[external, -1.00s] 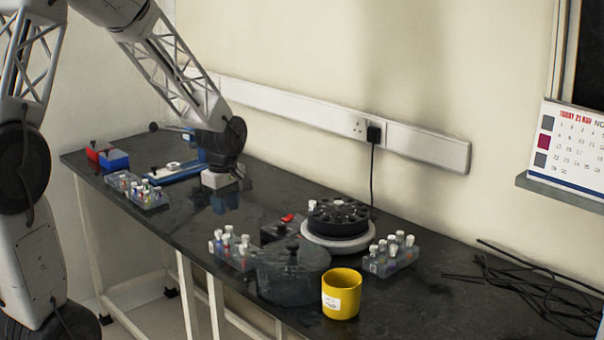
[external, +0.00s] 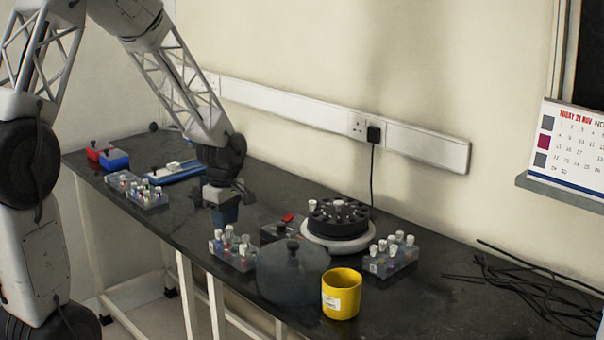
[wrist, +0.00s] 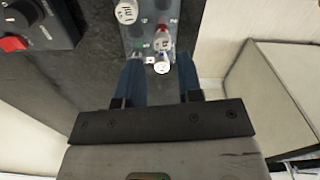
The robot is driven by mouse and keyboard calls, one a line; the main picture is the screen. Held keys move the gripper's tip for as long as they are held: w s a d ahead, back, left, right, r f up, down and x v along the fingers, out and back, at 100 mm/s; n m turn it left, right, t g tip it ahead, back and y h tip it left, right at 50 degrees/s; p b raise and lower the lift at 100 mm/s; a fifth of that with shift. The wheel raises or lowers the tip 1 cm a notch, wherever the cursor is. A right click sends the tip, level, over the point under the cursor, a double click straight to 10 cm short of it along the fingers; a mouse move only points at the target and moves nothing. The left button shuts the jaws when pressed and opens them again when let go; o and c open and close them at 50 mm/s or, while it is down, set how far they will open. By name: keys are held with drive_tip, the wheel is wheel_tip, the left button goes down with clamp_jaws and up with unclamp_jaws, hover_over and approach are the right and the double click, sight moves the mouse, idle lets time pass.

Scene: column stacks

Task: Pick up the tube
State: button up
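My gripper (external: 225,215) hangs above the bench in the external view, up and left of the near tube rack (external: 232,256). In the wrist view my gripper (wrist: 158,60) has its two blue fingers apart, with a gap between them. A white-capped tube (wrist: 162,67) shows in line with that gap, and a red tube (wrist: 162,42) stands just beyond it. Another white-capped tube (wrist: 126,12) is farther up in the clear rack (wrist: 147,30). I cannot tell how far the caps lie below the fingertips. Which tube is meant is not shown.
A control box (wrist: 38,22) with a red switch is close by.

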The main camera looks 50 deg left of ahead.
sight(226, 236)
idle(0.3)
drive_tip(key=shift+s+d+f, duration=0.1)
drive_tip(key=shift+s+f, duration=0.05)
drive_tip(key=shift+f, duration=2.5)
drive_tip(key=shift+c, duration=0.4)
clamp_jaws()
